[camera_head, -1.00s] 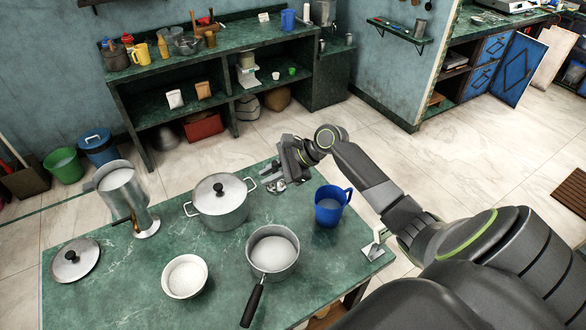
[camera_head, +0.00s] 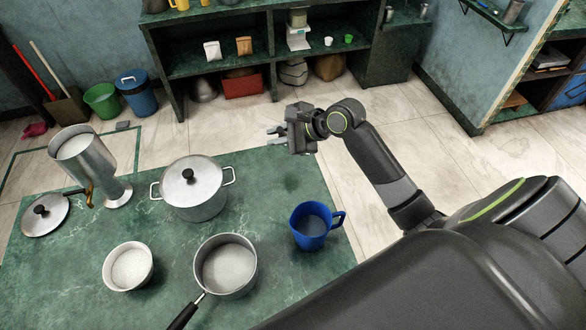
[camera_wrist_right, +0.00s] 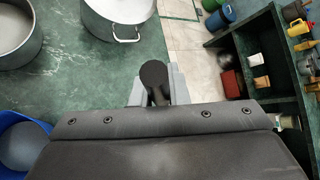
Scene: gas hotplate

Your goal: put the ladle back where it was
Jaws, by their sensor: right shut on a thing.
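My right gripper (camera_head: 274,137) is raised above the far right corner of the green table (camera_head: 255,275), with a shadow on the tabletop below it. In the right wrist view the gripper (camera_wrist_right: 158,88) is shut on a dark, round-ended piece (camera_wrist_right: 154,74), which I take to be part of the ladle. The ladle's bowl and most of its length are hidden or too small to make out. My left gripper is not in view.
A lidded pot (camera_head: 192,190), a saucepan (camera_head: 226,266), a blue mug (camera_head: 312,227), a white bowl (camera_head: 128,268), a tall metal urn (camera_head: 98,165) and a loose lid (camera_head: 44,214) stand on the table. A shelf unit (camera_head: 215,67) stands behind. The far right tabletop is clear.

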